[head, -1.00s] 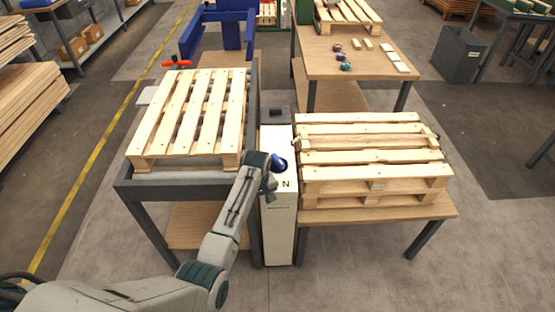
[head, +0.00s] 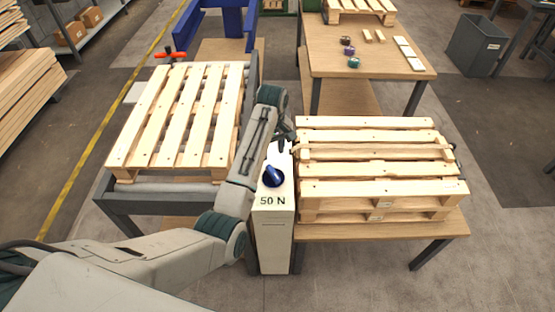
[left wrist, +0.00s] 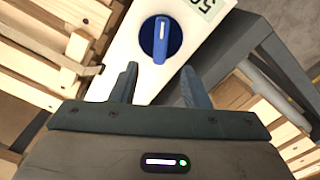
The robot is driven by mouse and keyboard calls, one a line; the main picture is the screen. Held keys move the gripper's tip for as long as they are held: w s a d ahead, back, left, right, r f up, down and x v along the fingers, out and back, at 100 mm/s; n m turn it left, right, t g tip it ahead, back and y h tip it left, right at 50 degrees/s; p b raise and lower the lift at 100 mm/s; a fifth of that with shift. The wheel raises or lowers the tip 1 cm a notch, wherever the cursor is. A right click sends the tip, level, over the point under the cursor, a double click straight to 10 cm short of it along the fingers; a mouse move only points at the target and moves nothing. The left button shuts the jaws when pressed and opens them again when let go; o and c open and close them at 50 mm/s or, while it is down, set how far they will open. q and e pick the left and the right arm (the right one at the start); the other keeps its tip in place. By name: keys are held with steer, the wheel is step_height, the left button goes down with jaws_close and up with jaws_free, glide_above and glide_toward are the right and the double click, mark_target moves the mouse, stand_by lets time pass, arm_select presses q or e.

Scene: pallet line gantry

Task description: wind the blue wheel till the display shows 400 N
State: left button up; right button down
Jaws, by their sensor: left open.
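The blue wheel (head: 273,176) sits on top of a narrow white cabinet (head: 273,235) between two pallet tables. The display (head: 272,201) on the near edge of its top reads 50 N. In the left wrist view the wheel (left wrist: 161,38) is a round blue dial with a raised bar grip and a white mark on the bar. My left gripper (head: 283,142) is just beyond the wheel, apart from it. Its two fingers (left wrist: 158,86) are open and empty, pointing toward the wheel. The display's number (left wrist: 205,6) is cut off in that view. My right gripper is not seen.
A pallet (head: 180,115) lies on the grey-framed table at left, and stacked pallets (head: 380,170) stand close on the right of the cabinet. A wooden table (head: 365,65) behind holds small coloured knobs and wooden blocks. A grey bin (head: 475,45) stands at far right.

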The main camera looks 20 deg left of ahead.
mark_target(273, 172)
arm_select(q)
steer(key=shift+w+f, duration=0.15)
steer(key=shift+f, duration=0.55)
steer(key=f, duration=0.2)
steer(key=s+f+p, duration=0.1)
steer(key=f, duration=0.5)
steer(key=shift+w+f, duration=0.1)
steer(key=shift+w, duration=0.2)
steer(key=shift+f, duration=0.45)
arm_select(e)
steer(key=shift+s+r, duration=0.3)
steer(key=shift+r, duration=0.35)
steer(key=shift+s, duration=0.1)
arm_select(q)
jaws_close()
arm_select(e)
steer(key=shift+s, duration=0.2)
